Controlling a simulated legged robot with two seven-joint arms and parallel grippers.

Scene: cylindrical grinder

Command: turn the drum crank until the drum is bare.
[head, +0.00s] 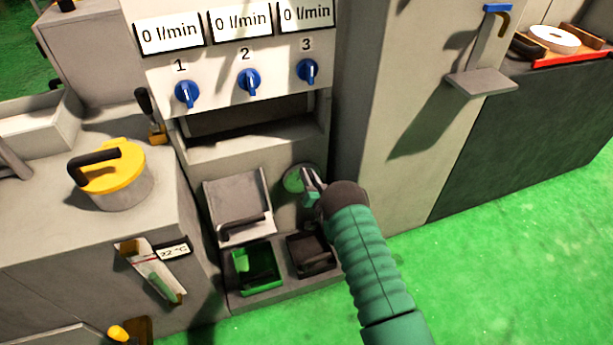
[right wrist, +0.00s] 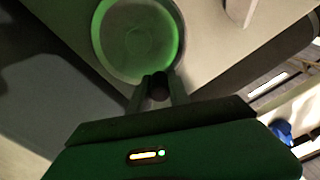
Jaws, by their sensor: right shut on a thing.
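The drum crank (head: 292,180) is a round disc with a green rim on the front of the grey machine. In the right wrist view the crank's disc (right wrist: 138,38) fills the top middle, with a dark knob (right wrist: 159,84) at its lower edge. My right gripper (head: 310,190) is at the crank, and its fingers (right wrist: 159,92) are shut on the dark knob. I cannot make out the drum's surface for certain, so I cannot tell what is on it. My left gripper is not in view.
Left of the crank is a grey sloped chute (head: 236,197). Below stand a green bin (head: 258,268) and a dark bin (head: 311,254). Above are three blue knobs (head: 248,81) under displays reading 0 l/min. A yellow-lidded pot (head: 113,172) stands left. Green floor (head: 520,220) at right is clear.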

